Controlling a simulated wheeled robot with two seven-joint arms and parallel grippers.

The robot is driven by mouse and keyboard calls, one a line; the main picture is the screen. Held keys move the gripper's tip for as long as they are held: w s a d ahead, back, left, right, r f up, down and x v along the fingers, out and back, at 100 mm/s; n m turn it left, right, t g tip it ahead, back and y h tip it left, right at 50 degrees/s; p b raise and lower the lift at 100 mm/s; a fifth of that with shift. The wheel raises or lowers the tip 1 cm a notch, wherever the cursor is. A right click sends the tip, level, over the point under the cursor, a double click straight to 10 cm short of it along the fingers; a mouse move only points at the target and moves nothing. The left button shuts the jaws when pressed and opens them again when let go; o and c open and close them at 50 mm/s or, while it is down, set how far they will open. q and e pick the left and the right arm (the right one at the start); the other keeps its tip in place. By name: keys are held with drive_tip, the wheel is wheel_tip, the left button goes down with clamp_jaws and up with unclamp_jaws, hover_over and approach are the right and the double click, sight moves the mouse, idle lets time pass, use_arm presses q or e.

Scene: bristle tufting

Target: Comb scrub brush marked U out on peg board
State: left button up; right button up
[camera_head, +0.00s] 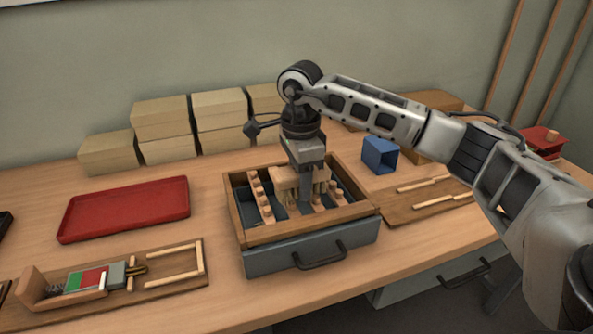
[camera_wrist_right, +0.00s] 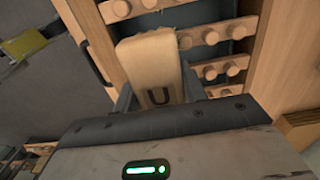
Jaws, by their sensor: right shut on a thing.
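The scrub brush marked U (camera_wrist_right: 152,62) is a pale wooden block held between the fingers of my right gripper (camera_wrist_right: 152,95). The letter U shows on its face in the right wrist view. In the head view the right gripper (camera_head: 305,180) points down over the wooden-framed box, and the brush (camera_head: 288,178) is at the level of the pegs. The peg board (camera_head: 265,198) has rows of wooden pegs on bars inside the box. Bristles and any contact with the pegs are mostly hidden. My left gripper is not in view.
A red tray (camera_head: 125,208) lies at the left. A wooden jig (camera_head: 150,280) with red and green parts is at the front left. A blue bin (camera_head: 380,156) and a board with sticks (camera_head: 425,205) are on the right. Stacked wooden blocks (camera_head: 160,118) line the wall.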

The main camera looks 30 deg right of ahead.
drive_tip(key=shift+s, duration=0.25)
drive_tip(key=shift+w+d, duration=0.9)
drive_tip(key=shift+w, duration=3.05)
drive_tip(key=shift+s+a+f+p, duration=0.1)
drive_tip(key=shift+s+a+p, duration=0.1)
drive_tip(key=shift+s, duration=0.45)
drive_tip(key=shift+s+a+p, duration=0.1)
drive_tip(key=shift+s+p, duration=0.15)
drive_tip(key=shift+s, duration=0.45)
drive_tip(key=shift+s+a+f+p, duration=0.1)
drive_tip(key=shift+s+a+p, duration=0.1)
drive_tip(key=shift+s, duration=0.45)
drive_tip(key=shift+s+a+r+p, duration=0.1)
drive_tip(key=shift+s+a+p, duration=0.15)
drive_tip(key=shift+s, duration=0.75)
drive_tip(key=shift+s+a+r+p, duration=0.15)
drive_tip(key=shift+s+p, duration=0.1)
drive_tip(key=shift+s, duration=0.7)
drive_tip(key=shift+w+d+b, duration=0.2)
drive_tip(key=shift+w+d, duration=0.05)
drive_tip(key=shift+w, duration=0.8)
drive_tip(key=shift+w+d+b, duration=0.15)
drive_tip(key=shift+w+d, duration=0.1)
drive_tip(key=shift+w, duration=0.8)
